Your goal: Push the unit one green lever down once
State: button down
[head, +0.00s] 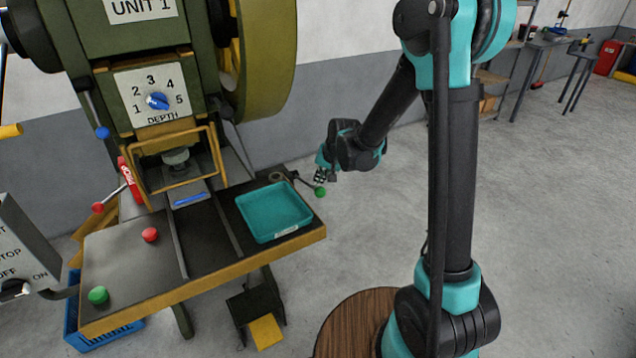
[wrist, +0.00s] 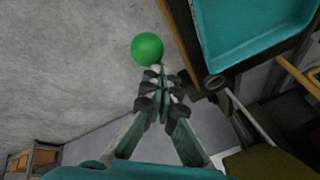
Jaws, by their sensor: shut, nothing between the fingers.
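The unit one machine (head: 150,60) is a green press with a "UNIT 1" plate, at the left of the head view. Its green lever (head: 319,191) is a rod with a green ball knob at the table's right edge. The green knob also shows in the wrist view (wrist: 147,48), just beyond my fingertips. My gripper (head: 322,174) is shut and empty, close by the knob and slightly above it in the head view. In the wrist view my gripper (wrist: 158,80) has its fingers together; I cannot tell whether they touch the knob.
A teal tray (head: 273,212) sits on the machine's table (head: 170,280), beside the lever. A red-knobbed lever (head: 98,208), a red button (head: 150,234) and a green button (head: 98,295) are at the left. A round wooden top (head: 345,325) is below my arm. Open floor lies right.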

jog(key=shift+s+d+f, duration=0.15)
jog(key=shift+s+f, duration=0.1)
jog(key=shift+f, duration=0.45)
jog(key=shift+s+d+f, duration=0.1)
jog(key=shift+s+f, duration=0.1)
jog(key=shift+f, duration=0.45)
dwell(1.4)
jog(key=shift+r, duration=0.15)
dwell(0.4)
jog(key=shift+w+a+r, duration=0.2)
jog(key=shift+w+r, duration=0.1)
jog(key=shift+r, duration=0.55)
jog(key=shift+w+a+r, duration=0.15)
jog(key=shift+w+r, duration=0.15)
jog(key=shift+r, duration=0.6)
jog(key=shift+w+a+r, duration=0.2)
jog(key=shift+w+r, duration=0.1)
jog(key=shift+r, duration=0.55)
jog(key=shift+w+a+r, duration=0.15)
jog(key=shift+w+r, duration=0.1)
jog(key=shift+r, duration=0.55)
jog(key=shift+w+a+r, duration=0.2)
jog(key=shift+w+r, duration=0.05)
jog(key=shift+r, duration=0.5)
jog(key=shift+w+a+r, duration=0.15)
jog(key=shift+w+r, duration=0.1)
jog(key=shift+r, duration=0.55)
